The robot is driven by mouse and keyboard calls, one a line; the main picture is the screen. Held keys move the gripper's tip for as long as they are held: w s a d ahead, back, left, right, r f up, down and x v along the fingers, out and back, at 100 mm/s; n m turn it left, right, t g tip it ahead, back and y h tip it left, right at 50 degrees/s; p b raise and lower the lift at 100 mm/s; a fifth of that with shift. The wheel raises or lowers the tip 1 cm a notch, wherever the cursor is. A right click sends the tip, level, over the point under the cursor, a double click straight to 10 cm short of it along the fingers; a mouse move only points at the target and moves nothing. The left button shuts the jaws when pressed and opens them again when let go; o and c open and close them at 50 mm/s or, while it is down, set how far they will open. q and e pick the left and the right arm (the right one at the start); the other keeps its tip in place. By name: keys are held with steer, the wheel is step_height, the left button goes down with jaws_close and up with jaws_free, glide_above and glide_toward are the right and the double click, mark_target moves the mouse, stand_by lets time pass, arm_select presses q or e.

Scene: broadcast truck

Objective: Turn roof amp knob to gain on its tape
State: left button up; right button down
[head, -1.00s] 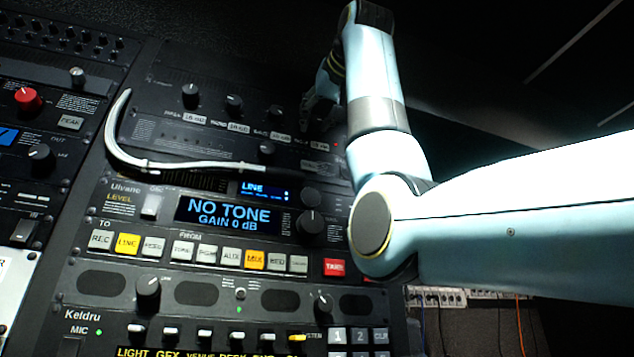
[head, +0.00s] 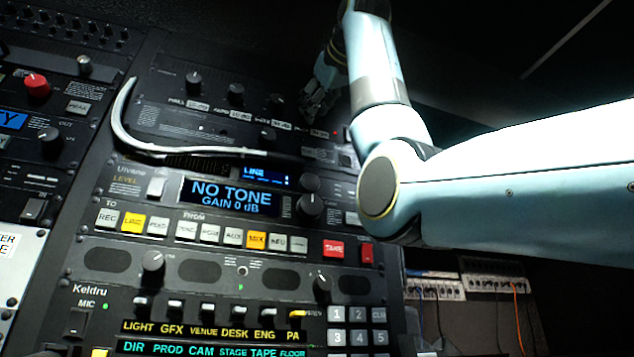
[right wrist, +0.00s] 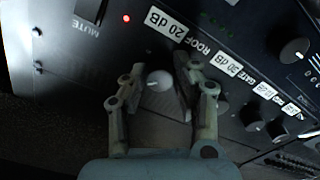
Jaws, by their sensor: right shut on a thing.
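The roof amp knob (right wrist: 158,82) is a pale round knob between the fingers of my right gripper (right wrist: 158,72) in the right wrist view. The gripper is shut on it. A short mark on the knob's face points roughly left. The white tape reading 20 dB (right wrist: 165,22) lies beyond the knob, beside the printed word ROOF. In the head view my right gripper (head: 316,98) is dark and small at the upper panel's right end, and it hides the knob there. My left gripper is not in view.
Gate and other amp knobs (right wrist: 277,130) sit to the right in the wrist view. A MUTE switch (right wrist: 90,10) and red light (right wrist: 126,18) are near. In the head view a pale curved gooseneck (head: 122,125) crosses below the amp panel. The display (head: 230,197) reads NO TONE, GAIN 0 dB.

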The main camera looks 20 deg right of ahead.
steer(key=shift+n, duration=0.5)
steer(key=c, duration=1)
jaws_free()
steer(key=s, duration=1.2)
steer(key=shift+d, duration=0.15)
